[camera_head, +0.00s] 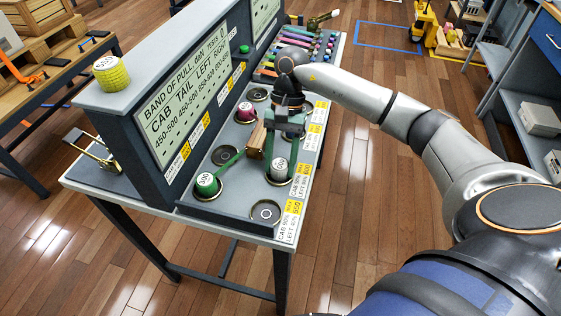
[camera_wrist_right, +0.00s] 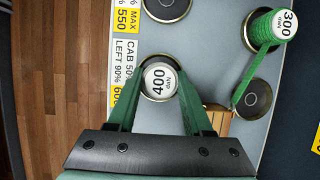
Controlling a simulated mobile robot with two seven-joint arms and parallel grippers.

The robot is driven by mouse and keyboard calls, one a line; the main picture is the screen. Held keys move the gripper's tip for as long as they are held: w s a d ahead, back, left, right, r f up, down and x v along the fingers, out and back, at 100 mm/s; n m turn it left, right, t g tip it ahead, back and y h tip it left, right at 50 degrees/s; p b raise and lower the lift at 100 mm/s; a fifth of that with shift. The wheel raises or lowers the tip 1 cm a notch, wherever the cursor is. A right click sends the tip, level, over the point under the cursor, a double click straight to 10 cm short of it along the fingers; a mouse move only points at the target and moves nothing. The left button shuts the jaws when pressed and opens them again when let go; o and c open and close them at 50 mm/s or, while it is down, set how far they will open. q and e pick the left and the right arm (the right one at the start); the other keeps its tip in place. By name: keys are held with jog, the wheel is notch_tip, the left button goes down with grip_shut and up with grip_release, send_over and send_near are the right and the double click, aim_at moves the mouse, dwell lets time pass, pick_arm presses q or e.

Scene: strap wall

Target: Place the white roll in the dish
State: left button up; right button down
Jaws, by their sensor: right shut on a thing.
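The white roll (camera_head: 279,169), with a pale top marked 400 in the right wrist view (camera_wrist_right: 159,80), is between the fingers of my right gripper (camera_head: 283,152). The gripper, also in the right wrist view (camera_wrist_right: 160,88), is shut on it from above. A dark round dish (camera_head: 283,184) lies directly under the roll. Its rim shows around the roll in the right wrist view (camera_wrist_right: 146,61). The roll looks upright. I cannot tell whether its bottom touches the dish floor. My left gripper is not in view.
A green roll (camera_head: 207,185) stands in a dish at left, its strap running toward a wooden block (camera_head: 255,141). A crimson roll (camera_head: 245,113) stands further back. An empty dish (camera_head: 265,212) is at the front. The upright sign board (camera_head: 190,95) bounds the left side.

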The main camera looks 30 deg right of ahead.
aim_at(280, 161)
jog(key=shift+s+f+b, duration=0.15)
jog(key=shift+f+b, duration=0.15)
jog(key=shift+f, duration=0.3)
jog(key=shift+a, duration=0.1)
jog(key=shift+c, duration=1.8)
grip_release()
jog(key=shift+o, duration=0.3)
jog(key=shift+r+p, duration=0.6)
jog(key=shift+p, duration=0.2)
jog(key=v, duration=0.3)
jog(key=shift+w+r+b, duration=0.1)
jog(key=shift+w+b, duration=0.15)
jog(key=shift+b, duration=0.15)
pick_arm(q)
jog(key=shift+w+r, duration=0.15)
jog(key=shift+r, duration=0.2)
pick_arm(e)
jog(key=v, duration=0.9)
